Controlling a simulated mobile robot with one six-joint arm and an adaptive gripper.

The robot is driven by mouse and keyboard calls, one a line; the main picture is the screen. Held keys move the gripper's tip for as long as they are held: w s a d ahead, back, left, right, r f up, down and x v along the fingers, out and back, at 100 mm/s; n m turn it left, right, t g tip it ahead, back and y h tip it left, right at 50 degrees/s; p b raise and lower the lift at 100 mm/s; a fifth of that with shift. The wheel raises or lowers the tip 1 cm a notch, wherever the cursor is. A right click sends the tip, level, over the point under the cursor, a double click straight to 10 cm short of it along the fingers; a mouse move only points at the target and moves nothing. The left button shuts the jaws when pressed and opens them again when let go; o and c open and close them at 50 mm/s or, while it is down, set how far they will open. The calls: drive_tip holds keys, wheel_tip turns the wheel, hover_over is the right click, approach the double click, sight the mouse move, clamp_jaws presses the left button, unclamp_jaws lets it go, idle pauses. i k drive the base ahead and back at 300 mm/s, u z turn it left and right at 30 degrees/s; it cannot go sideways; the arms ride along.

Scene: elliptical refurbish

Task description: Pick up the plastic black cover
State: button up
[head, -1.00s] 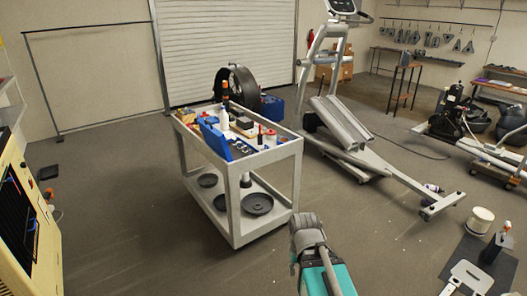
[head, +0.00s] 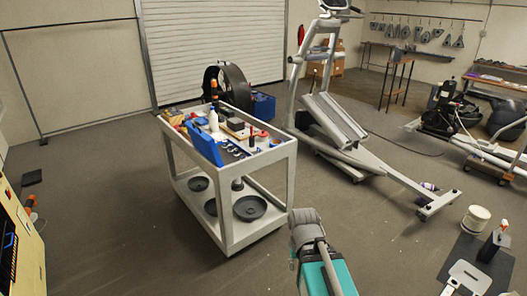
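A large black curved shell (head: 238,86) stands behind the grey cart (head: 231,190); it may be the plastic black cover, but I cannot tell for sure. The cart hides its lower part. Round black discs, one at the right (head: 250,208), lie on the cart's lower shelf. A small flat black piece (head: 32,178) lies on the floor at far left. My grey and teal arm shows at the bottom centre, in front of the cart and apart from it. No gripper fingers can be seen.
The cart's top holds a blue case (head: 205,145), a white bottle (head: 213,120) and small tools. A grey elliptical machine (head: 335,118) stands right of the cart. Floor is clear left of the cart.

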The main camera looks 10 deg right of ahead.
sight(255, 150)
drive_tip(key=z, duration=0.1)
drive_tip(key=i, duration=0.65)
drive_tip(key=u, duration=1.8)
drive_tip(key=i, duration=0.8)
drive_tip(key=u, duration=0.05)
